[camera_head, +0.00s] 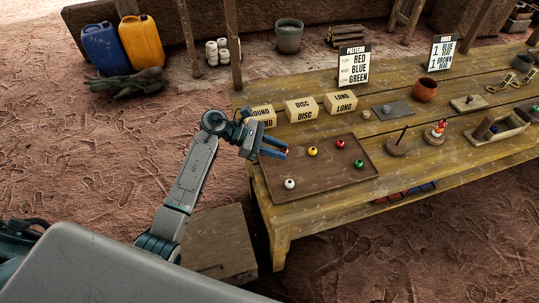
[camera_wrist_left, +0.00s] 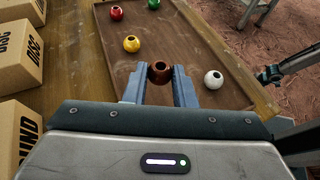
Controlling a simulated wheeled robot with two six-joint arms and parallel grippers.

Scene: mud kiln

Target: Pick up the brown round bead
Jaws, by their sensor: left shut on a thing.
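The brown round bead (camera_wrist_left: 160,72) sits between the fingertips of my left gripper (camera_wrist_left: 159,78) in the left wrist view, with its dark hole facing up. The left gripper is shut on it. In the head view the left gripper (camera_head: 282,149) is over the left part of the flat brown tray (camera_head: 325,182), and its fingers mostly hide the bead. I cannot tell whether the bead is clear of the tray.
A yellow bead (camera_head: 312,151), red bead (camera_head: 339,144), green bead (camera_head: 358,163) and white bead (camera_head: 289,184) lie on the tray. Boxes marked DISC (camera_head: 302,109) and LONG (camera_head: 341,103) stand behind it. A wooden peg stand (camera_head: 397,147) is at its right.

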